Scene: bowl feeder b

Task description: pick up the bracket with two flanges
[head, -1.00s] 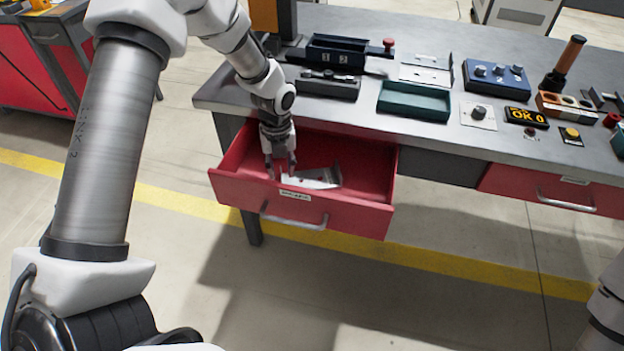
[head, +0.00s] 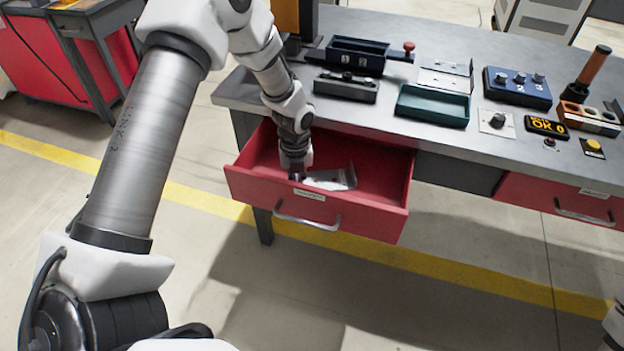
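A pale metal bracket (head: 334,180) lies in the open red drawer (head: 380,218). An upturned flange shows at its right end; its left end is hidden by my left gripper, so I cannot count its flanges. My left gripper (head: 297,176) points down into the drawer at the bracket's left end. Its fingertips are too small and covered to show whether they are apart, or whether they touch the bracket. My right gripper is out of view.
The drawer walls surround my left gripper.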

